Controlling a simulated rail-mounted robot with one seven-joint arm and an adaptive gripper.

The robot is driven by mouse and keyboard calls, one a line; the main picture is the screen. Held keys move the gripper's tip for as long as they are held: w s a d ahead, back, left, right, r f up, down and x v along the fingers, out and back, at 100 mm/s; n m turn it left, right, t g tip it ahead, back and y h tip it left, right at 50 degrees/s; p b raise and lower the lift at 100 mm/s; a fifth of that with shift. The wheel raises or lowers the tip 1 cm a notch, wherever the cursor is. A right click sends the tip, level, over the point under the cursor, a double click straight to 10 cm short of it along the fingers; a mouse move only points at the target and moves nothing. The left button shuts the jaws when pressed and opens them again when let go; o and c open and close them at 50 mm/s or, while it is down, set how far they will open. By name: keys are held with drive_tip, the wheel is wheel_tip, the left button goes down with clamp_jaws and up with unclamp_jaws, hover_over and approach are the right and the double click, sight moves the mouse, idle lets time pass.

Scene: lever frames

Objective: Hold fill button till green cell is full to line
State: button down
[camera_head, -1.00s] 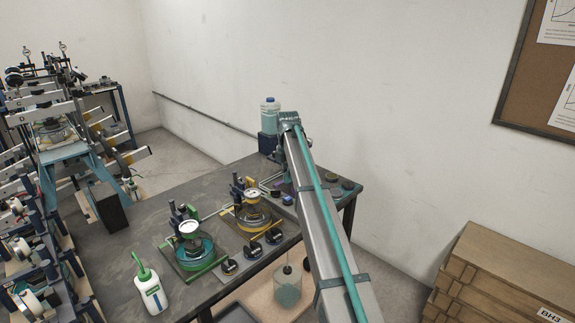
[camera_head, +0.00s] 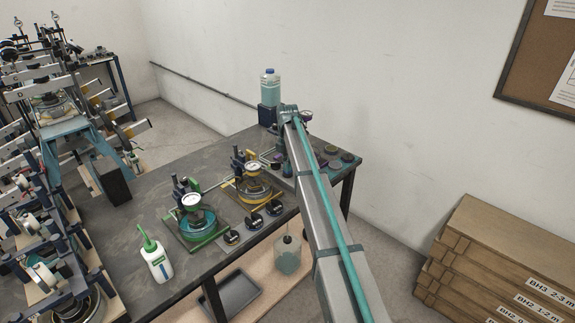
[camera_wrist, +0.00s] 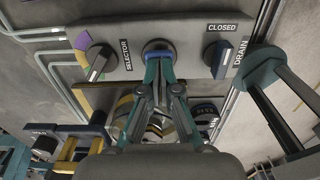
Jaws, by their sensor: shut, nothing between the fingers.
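The green cell (camera_head: 197,222), a clear round vessel with teal liquid and a gauge on top, stands on a green base on the bench in the head view. Its line and exact level are too small to read. In the wrist view, a blue round button (camera_wrist: 158,46) sits mid-panel between the selector knob (camera_wrist: 100,60) and the drain knob (camera_wrist: 218,58), marked CLOSED. My gripper (camera_wrist: 160,58) is shut and empty, its fingertips at the button's lower edge. I cannot tell whether it is pressed. The selector's white pointer slants down-left, near a yellow mark.
The yellow cell (camera_head: 253,188) stands right of the green one. A wash bottle (camera_head: 155,260) is at the bench's front left, and a supply bottle (camera_head: 269,88) at the back. Wooden core boxes (camera_head: 500,260) are at right.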

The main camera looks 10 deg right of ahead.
drive_tip(key=shift+f, duration=0.85)
drive_tip(key=shift+s+f+b, duration=0.25)
drive_tip(key=shift+b, duration=0.05)
drive_tip(key=shift+s+f, duration=0.1)
idle(3.8)
drive_tip(key=shift+r, duration=0.55)
wheel_tip(320, 180, up, 14)
drive_tip(key=b, duration=0.1)
